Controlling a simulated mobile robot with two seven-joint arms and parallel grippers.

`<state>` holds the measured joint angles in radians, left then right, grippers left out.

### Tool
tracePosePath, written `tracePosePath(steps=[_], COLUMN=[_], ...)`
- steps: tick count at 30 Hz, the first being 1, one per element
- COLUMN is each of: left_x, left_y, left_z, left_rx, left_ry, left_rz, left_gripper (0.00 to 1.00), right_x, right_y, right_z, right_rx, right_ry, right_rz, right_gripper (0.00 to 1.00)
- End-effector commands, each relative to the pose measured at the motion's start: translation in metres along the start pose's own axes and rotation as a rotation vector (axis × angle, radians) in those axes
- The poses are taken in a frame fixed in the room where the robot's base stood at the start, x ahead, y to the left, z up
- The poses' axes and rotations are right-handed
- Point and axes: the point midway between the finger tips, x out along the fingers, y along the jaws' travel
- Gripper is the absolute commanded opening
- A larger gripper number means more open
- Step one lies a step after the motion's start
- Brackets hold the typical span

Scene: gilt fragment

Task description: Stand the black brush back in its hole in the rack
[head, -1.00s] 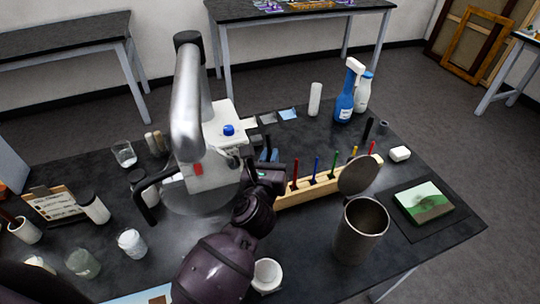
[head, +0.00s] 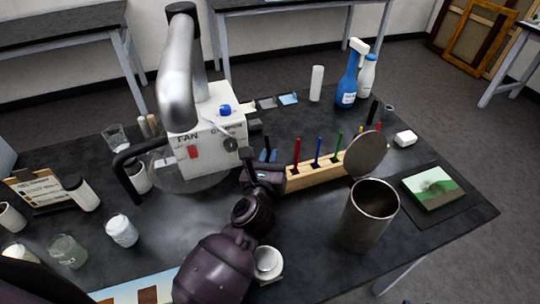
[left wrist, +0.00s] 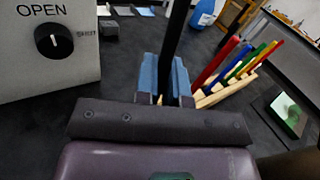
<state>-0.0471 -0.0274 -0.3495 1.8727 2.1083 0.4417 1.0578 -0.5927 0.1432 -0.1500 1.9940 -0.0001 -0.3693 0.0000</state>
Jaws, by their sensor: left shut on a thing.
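My left gripper (head: 267,156) is shut on the black brush, just left of the rack. In the left wrist view the black brush (left wrist: 175,38) stands roughly upright between the blue fingertips (left wrist: 165,82). Its lower end is hidden by the gripper. In the head view the brush is hard to make out against the dark table. The wooden rack (head: 312,178) holds a row of upright coloured brushes, with red (head: 297,153), blue and green clear to see. It also shows right of the fingers in the left wrist view (left wrist: 212,98). My right gripper is not in view.
A steel can (head: 367,222) with a raised round lid (head: 366,154) hides the rack's right part. A white box machine (head: 208,132) with a metal arm stands left of my gripper. A white cup (head: 268,262) sits near my forearm. A landscape picture (head: 432,188) lies right.

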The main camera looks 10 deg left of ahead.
Motion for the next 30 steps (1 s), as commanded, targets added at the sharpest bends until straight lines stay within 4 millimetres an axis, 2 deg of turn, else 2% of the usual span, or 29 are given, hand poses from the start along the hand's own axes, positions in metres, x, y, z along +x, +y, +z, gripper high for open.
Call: tracePosePath(steps=[7, 8, 9, 13, 14, 23, 26, 30], left_x=[0.000, 0.000, 0.000, 0.000, 0.000, -0.002, -0.008, -0.026], left_y=[0.000, 0.000, 0.000, 0.000, 0.000, 0.000, 0.000, 0.001], left_z=[0.000, 0.000, 0.000, 0.000, 0.000, -0.001, -0.001, -0.002], left_rx=[-0.001, -0.001, -0.001, -0.001, -0.001, -0.001, -0.001, -0.002], left_ry=[0.000, 0.000, 0.000, 0.000, 0.000, 0.000, 0.002, 0.003], left_rz=[0.000, 0.000, 0.000, 0.000, 0.000, 0.000, 0.000, 0.001], left_gripper=[0.00, 0.12, 0.18, 0.38, 0.40, 0.40, 0.40, 0.40], right_x=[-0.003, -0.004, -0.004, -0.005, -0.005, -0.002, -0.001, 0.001], right_y=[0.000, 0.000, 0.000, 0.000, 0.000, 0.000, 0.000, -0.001], right_z=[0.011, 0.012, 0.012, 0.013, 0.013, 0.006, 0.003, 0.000], right_rx=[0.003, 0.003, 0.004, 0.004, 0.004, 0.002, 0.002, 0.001], right_ry=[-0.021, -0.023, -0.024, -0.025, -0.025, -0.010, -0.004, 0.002], right_rz=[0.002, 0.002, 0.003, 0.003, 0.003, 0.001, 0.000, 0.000], right_gripper=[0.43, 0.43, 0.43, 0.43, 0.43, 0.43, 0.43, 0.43])
